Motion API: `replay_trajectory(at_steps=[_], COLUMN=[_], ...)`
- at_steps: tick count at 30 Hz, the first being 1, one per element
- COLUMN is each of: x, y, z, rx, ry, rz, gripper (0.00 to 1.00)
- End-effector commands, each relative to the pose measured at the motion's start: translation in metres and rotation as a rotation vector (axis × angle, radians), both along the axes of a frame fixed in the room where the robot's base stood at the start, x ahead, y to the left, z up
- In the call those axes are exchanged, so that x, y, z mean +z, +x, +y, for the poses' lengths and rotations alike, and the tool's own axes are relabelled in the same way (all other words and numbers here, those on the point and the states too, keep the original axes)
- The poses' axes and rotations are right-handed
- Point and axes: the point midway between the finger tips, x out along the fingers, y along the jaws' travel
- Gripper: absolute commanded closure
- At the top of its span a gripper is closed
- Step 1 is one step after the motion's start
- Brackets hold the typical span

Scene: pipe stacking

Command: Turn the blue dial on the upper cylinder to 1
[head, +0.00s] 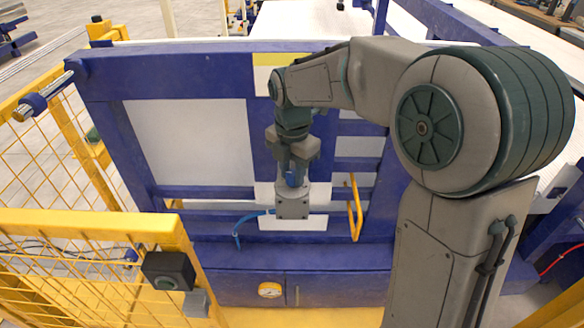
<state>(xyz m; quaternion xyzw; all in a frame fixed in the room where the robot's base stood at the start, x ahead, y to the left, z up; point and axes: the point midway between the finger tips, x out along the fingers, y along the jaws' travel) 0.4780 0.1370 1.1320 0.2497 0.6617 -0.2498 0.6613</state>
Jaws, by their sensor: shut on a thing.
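The upper cylinder (293,205) is a short grey body against a white plate on the blue frame. The blue dial (292,180) sits on top of it and shows only as a small blue patch between the fingers. My gripper (291,178) points down over the cylinder and is shut on the dial. The fingers hide most of the dial. I cannot read any number or mark on it from here.
A blue hose (240,229) runs left from the cylinder. A yellow bent bar (355,207) stands close on its right. A yellow mesh fence (85,245) with a black box (168,270) fills the left front. A round gauge (269,290) sits on the lower blue beam.

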Motion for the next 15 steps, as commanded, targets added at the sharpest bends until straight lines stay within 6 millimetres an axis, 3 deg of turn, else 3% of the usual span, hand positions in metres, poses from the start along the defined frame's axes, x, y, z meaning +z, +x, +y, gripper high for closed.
replay_trajectory(at_steps=[15], x=[0.0034], y=[0.0012], z=[0.0004], rx=[0.362], ry=[0.001], rz=[-0.006], gripper=[0.95])
